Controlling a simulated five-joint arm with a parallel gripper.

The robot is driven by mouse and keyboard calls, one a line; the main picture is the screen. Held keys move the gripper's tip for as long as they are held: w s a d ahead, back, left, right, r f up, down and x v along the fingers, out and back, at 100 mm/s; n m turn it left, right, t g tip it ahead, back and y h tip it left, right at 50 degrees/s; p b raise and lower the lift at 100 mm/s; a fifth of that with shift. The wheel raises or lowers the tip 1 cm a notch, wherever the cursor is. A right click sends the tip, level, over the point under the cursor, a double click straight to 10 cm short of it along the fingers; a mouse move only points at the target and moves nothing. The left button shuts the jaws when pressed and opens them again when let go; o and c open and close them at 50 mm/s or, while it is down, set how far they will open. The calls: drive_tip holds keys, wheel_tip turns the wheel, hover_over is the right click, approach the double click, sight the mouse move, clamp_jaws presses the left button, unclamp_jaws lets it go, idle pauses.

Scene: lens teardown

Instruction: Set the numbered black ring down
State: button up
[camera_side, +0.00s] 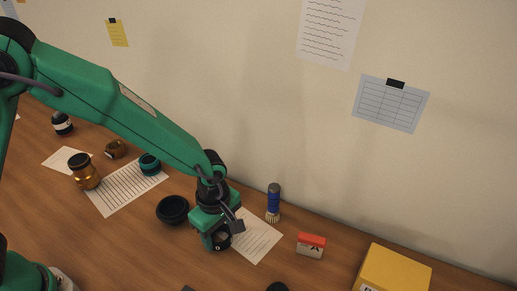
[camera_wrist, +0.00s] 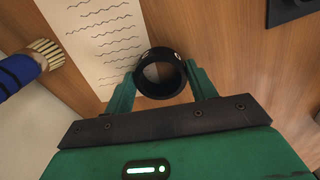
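The numbered black ring (camera_wrist: 160,74) is between the two green fingers of my gripper (camera_wrist: 160,82) in the wrist view, with a finger against each side. In the side view the ring (camera_side: 217,240) hangs at the lower end of my gripper (camera_side: 219,232), partly covered by the fingers. It is low over the wooden table, beside a written sheet (camera_side: 257,238). I cannot tell whether its underside touches the table.
A blue brush (camera_side: 273,203) stands right of my gripper, with a red-and-white box (camera_side: 311,245) and yellow box (camera_side: 395,270) further right. A black round dish (camera_side: 172,210) is close on the left. A brass cylinder (camera_side: 84,172) and teal ring (camera_side: 150,164) stand further left.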

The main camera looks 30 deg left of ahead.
drive_tip(key=o, duration=0.4)
drive_tip(key=shift+c, duration=0.2)
drive_tip(key=shift+r, duration=0.15)
wheel_tip(320, 180, up, 12)
idle(0.5)
idle(0.4)
drive_tip(key=s+a+r+m+t, duration=0.2)
drive_tip(key=s+a+r+m, duration=0.2)
drive_tip(key=a+r+m, duration=0.65)
drive_tip(key=s+a+r+m+t, duration=0.1)
drive_tip(key=s+a+m+t, duration=0.2)
drive_tip(key=s+a+m, duration=0.2)
drive_tip(key=s+a, duration=0.3)
drive_tip(key=a, duration=0.3)
drive_tip(key=shift+a+t, duration=0.3)
